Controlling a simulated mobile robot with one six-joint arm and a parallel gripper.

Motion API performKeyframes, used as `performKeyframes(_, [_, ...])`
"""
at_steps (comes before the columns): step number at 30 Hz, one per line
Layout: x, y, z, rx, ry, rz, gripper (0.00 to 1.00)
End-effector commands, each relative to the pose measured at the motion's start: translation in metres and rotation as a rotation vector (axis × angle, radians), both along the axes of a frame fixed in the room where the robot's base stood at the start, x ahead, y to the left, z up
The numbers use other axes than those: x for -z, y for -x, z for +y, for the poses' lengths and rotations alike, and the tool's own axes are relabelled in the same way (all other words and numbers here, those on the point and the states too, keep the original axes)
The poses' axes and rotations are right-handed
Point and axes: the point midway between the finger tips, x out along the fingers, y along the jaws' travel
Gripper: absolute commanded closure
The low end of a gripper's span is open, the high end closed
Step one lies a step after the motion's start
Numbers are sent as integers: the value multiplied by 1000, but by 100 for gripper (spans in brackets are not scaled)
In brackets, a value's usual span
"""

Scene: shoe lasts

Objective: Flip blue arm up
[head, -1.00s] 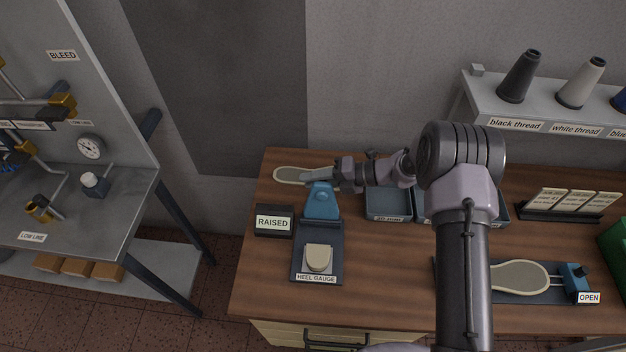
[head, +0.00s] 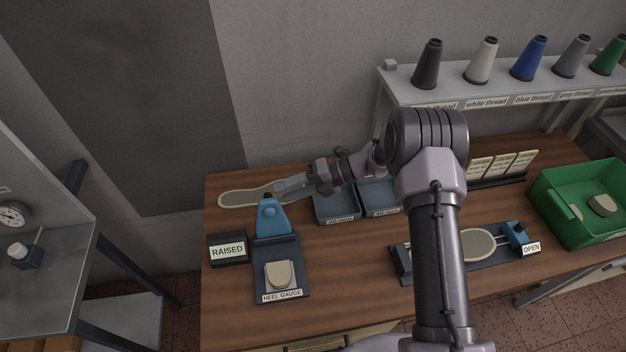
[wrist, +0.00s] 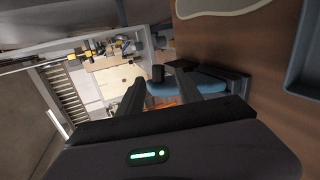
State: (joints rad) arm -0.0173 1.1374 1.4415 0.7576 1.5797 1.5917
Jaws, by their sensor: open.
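The blue arm (head: 270,218) stands upright at the back of the dark heel gauge base (head: 293,290). A sign reading RAISED (head: 227,251) is beside it. My gripper (head: 280,187) is open, just behind and right of the blue arm's top in the head view. In the wrist view, the blue arm (wrist: 190,86) shows beyond and partly behind the fingers of my gripper (wrist: 168,92). Nothing is seen held. I cannot tell whether a finger touches the arm. A pale heel piece (head: 279,274) sits on the gauge.
A pale sole (head: 240,198) lies behind the gauge. Blue-grey trays (head: 338,208) are right of it. A clamp fixture with a blue block (head: 517,236) is labelled OPEN (head: 531,248). A green bin (head: 570,222) stands at the right. Thread cones line the shelf (head: 500,88).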

Motion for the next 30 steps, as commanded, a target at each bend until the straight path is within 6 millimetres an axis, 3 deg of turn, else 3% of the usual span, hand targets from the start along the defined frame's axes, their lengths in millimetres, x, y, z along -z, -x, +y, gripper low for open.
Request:
performKeyframes(6, [-20,-9,-49,2,2,-1,58])
performKeyframes(10, [-27,-12,-67,0,2,0,58])
performKeyframes(26, [-31,-13,-74,-4,3,-2,58])
performKeyframes(28, [-37,-11,-75,-30,19,-58,58])
performKeyframes(30, [-56,-3,-79,-111,64,-214,58])
